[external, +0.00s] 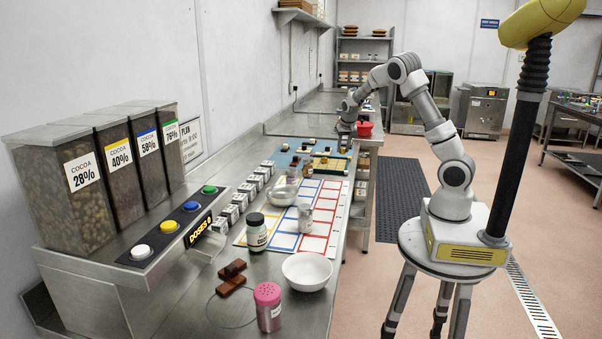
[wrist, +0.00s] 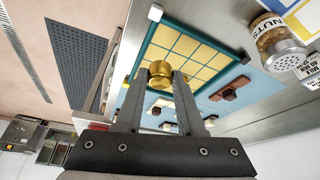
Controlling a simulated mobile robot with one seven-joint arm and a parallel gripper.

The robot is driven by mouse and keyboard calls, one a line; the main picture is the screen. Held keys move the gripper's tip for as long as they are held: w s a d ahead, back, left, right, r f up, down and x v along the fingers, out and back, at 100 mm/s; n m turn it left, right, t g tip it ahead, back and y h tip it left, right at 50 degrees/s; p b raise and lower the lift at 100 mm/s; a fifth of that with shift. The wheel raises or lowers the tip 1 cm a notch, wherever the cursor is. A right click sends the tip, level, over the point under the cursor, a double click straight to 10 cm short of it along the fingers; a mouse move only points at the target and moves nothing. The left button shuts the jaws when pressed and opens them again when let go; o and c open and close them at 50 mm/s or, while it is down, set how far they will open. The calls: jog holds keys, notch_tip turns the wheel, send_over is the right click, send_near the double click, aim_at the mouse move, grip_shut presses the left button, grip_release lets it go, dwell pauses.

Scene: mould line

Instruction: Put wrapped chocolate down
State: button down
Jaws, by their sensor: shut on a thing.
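My gripper (wrist: 160,76) is shut on a gold wrapped chocolate (wrist: 160,72), held between the fingertips in the wrist view. The chocolate shows against one edge of a teal tray (wrist: 148,50) with yellow square cells. I cannot tell the height of the chocolate over the tray. The cells that show look empty. In the external view my gripper (external: 345,130) is at the far end of the bench, by the tray (external: 329,171); the chocolate is too small to make out there.
Beside the tray, a blue mat (wrist: 205,102) bears several dark chocolates. A nuts shaker (wrist: 272,42) stands near it. A red bowl (external: 364,129) is close to my gripper in the external view. A white bowl (external: 307,271) and a pink-topped shaker (external: 268,306) stand at the near end.

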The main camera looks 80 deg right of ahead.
jog(key=w+a+n+t+y+p, duration=0.1)
jog(key=w+a+n+t+p, duration=0.1)
jog(key=w+a+n, duration=0.45)
notch_tip(320, 180, up, 5)
jog(key=n+y+p, duration=0.5)
jog(key=n, duration=0.8)
send_over(284, 187)
jog(key=s+a, duration=0.2)
jog(key=a, duration=0.3)
jog(key=f+b, duration=0.2)
jog(key=f, duration=0.1)
jog(key=f+b, duration=0.2)
jog(key=f, duration=0.2)
jog(key=f+b, duration=0.2)
jog(key=f, duration=0.1)
jog(key=shift+w+a+f+b, duration=0.15)
jog(key=shift+w+f+b, duration=0.15)
jog(key=shift+f, duration=0.1)
jog(key=shift+c, duration=2.2)
grip_release()
jog(key=shift+r, duration=0.1)
